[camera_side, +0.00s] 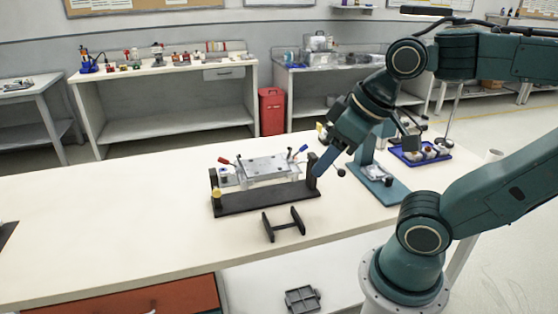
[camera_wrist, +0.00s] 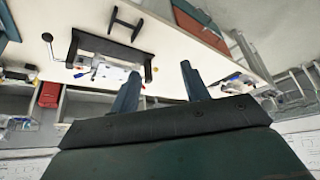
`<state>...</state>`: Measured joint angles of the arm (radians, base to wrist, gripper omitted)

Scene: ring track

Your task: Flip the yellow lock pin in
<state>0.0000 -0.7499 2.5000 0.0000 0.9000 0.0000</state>
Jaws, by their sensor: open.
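The yellow lock pin (camera_side: 216,193) is a small yellow knob at the left end of a dark fixture base (camera_side: 265,198), by the left upright. Its exact setting is too small to tell. A silver plate (camera_side: 265,165) sits between the two dark uprights, with red-handled and blue-handled clamps around it. My gripper (camera_side: 322,165) points down near the right upright, at the opposite end from the pin, and hides part of that end. In the wrist view, my gripper (camera_wrist: 160,70) shows two separated fingers with nothing held between them; the fixture base (camera_wrist: 105,47) lies beyond them to the left.
A dark H-shaped stand (camera_side: 284,224) is in front of the fixture. A blue-grey press-like stand (camera_side: 380,182) and a blue tray (camera_side: 420,153) of small parts are on the right. The table's left side is mostly clear. A red bin (camera_side: 271,109) stands behind.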

